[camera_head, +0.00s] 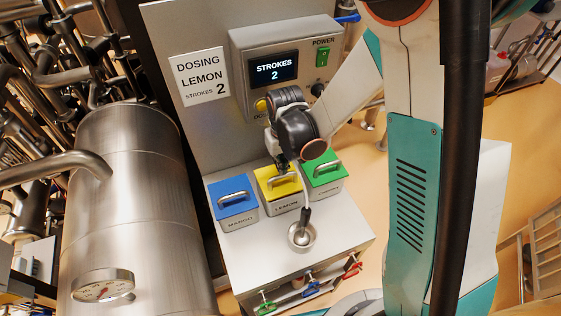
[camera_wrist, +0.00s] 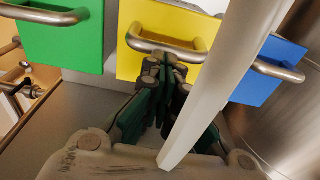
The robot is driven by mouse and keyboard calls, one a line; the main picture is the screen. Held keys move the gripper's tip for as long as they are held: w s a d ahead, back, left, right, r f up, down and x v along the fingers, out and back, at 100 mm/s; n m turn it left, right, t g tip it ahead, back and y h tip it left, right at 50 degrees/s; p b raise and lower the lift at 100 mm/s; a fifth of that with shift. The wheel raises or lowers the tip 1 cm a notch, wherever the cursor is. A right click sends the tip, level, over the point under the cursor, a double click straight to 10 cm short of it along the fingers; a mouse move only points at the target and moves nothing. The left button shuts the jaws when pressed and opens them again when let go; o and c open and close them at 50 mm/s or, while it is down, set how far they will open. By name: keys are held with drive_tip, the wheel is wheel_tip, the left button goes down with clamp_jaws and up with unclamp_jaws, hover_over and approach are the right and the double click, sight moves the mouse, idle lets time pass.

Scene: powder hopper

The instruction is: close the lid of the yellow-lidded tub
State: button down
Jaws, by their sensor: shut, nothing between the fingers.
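The yellow-lidded tub (camera_head: 287,205), marked LEMON, stands between the blue and green tubs. Its yellow lid (camera_head: 267,187), with a metal bar handle, lies over the tub top; I cannot tell whether it is fully seated. In the wrist view the yellow lid (camera_wrist: 135,60) and its handle (camera_wrist: 140,42) are at the top. My gripper (camera_wrist: 170,68) is shut and empty, its fingertips close to the handle; I cannot tell if they touch. In the head view my wrist hides the fingers and part of the lid's back edge.
The blue-lidded tub (camera_head: 232,195) is left and the green-lidded tub (camera_head: 327,178) right. A metal cup with a dark handle (camera_head: 301,236) stands in front. A control box (camera_head: 245,50) reading STROKES 2 is behind. A steel tank (camera_head: 135,200) stands left.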

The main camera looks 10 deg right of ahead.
drive_tip(key=shift+s+d+f+b, duration=0.15)
drive_tip(key=shift+s+f+b, duration=0.4)
drive_tip(key=shift+s+f, duration=0.1)
drive_tip(key=shift+w+r+p, duration=0.3)
drive_tip(key=shift+r+p, duration=0.05)
drive_tip(key=shift+r, duration=0.1)
wheel_tip(320, 180, up, 12)
drive_tip(key=p, duration=0.3)
drive_tip(key=shift+r, duration=0.2)
drive_tip(key=shift+s, duration=0.15)
